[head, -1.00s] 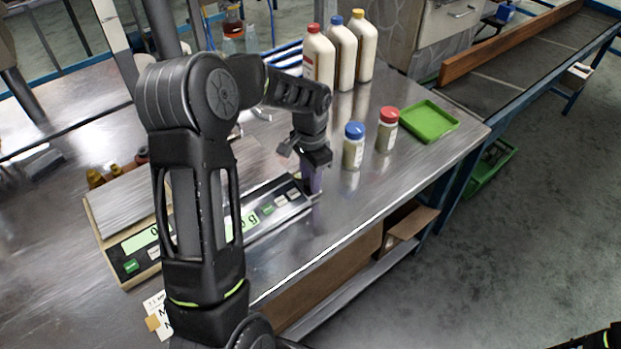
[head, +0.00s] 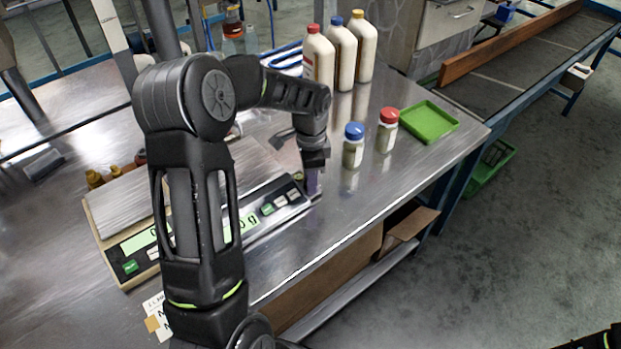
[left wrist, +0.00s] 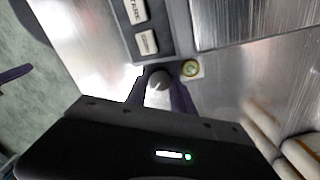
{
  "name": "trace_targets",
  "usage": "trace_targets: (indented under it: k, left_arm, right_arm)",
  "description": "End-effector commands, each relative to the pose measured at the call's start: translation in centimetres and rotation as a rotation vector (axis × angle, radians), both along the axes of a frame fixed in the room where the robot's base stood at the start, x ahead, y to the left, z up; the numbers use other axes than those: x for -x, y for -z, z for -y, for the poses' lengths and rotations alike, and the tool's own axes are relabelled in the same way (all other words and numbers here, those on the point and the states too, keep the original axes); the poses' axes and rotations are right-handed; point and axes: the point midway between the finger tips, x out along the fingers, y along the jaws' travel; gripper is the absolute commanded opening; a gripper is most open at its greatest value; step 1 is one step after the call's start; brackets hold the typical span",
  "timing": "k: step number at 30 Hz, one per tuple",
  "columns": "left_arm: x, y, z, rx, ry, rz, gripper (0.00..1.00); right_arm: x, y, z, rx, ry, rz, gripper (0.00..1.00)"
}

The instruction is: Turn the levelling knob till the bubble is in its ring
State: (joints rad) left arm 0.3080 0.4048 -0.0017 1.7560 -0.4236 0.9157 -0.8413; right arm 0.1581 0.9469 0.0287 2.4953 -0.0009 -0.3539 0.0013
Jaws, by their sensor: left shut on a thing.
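My left gripper (head: 313,182) is at the right front corner of the nearer scale (head: 265,222). In the left wrist view its two purple fingers (left wrist: 160,92) are shut on the grey levelling knob (left wrist: 158,79), one finger on each side. The round yellow-green bubble level (left wrist: 190,68) sits beside the knob, just right of the fingers in that view. It shows a dark ring, but the bubble is too small to place against it. The knob is hidden by the fingers in the head view.
A blue-capped jar (head: 353,146) and a red-capped jar (head: 387,130) stand to the right of the gripper. A green tray (head: 429,122) and several white bottles (head: 341,55) are behind. The table's front edge is close to the scale.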

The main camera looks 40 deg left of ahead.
Motion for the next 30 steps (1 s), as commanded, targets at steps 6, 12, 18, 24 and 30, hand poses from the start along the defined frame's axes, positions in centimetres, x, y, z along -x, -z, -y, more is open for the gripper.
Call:
trace_targets:
  k: [6,12,18,24,30]
  left_arm:
    - [-0.07,-0.07,0.0,-0.001,-0.001,0.002,0.38]
    - [-0.02,-0.03,0.01,0.0,-0.001,0.001,0.51]
    - [0.06,0.03,0.03,0.001,-0.001,-0.002,0.51]
    - [0.12,0.07,0.04,0.001,-0.008,-0.004,0.51]
    - [0.13,0.09,0.03,0.001,-0.095,-0.005,0.51]
  right_arm:
    - [0.0,-0.01,0.0,0.0,0.0,0.0,0.36]
    - [0.0,0.0,0.0,0.0,0.0,0.0,0.36]
    - [0.0,0.0,0.0,0.0,0.0,0.0,0.36]
    - [0.01,0.0,0.0,0.0,0.0,0.0,0.36]
    - [0.01,-0.03,0.0,0.0,0.0,0.0,0.36]
